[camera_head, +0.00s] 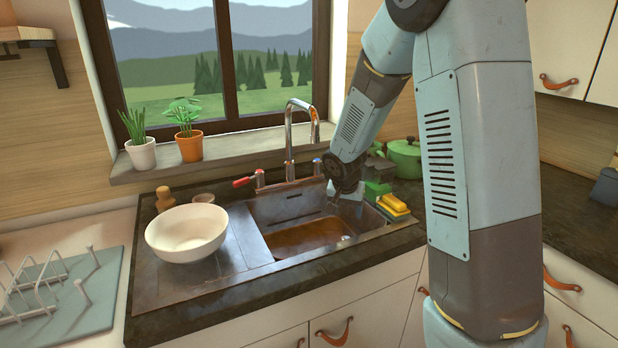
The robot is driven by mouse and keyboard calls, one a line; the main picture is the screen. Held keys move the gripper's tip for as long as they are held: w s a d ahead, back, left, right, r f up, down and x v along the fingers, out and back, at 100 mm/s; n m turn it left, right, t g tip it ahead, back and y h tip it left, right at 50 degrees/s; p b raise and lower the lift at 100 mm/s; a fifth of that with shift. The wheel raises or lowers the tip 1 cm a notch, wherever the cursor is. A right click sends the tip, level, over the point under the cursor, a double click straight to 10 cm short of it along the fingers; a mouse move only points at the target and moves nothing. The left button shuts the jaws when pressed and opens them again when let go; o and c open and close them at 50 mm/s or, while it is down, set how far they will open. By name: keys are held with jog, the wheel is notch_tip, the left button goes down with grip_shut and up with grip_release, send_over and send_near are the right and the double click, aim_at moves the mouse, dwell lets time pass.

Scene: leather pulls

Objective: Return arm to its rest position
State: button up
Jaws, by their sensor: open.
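My arm comes in from the upper right, bends at the top and reaches down over the right rear part of the sink (305,238). My gripper (345,191) is at its lower end, small and partly merged with the dark wrist above it. It is open, and I see nothing held in it. It is close to the tap (290,140) and left of a green object (377,189) at the sink's edge. Whether it touches anything there cannot be told.
A white bowl (187,233) sits on the drainboard left of the sink. A yellow-green sponge (393,204) lies at the sink's right edge. A green pot (405,158) stands behind it. A dish rack (45,290) is at far left. Potted plants (188,145) line the windowsill.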

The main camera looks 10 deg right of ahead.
jog(key=s+d+r+n+t+y, duration=0.1)
jog(key=s+d+r+n, duration=0.25)
jog(key=s+r, duration=1.7)
jog(key=s+a+r+n+y, duration=0.1)
jog(key=s+r, duration=0.1)
jog(key=s, duration=0.8)
jog(key=shift+s+n+t, duration=0.3)
jog(key=shift+s+n, duration=0.05)
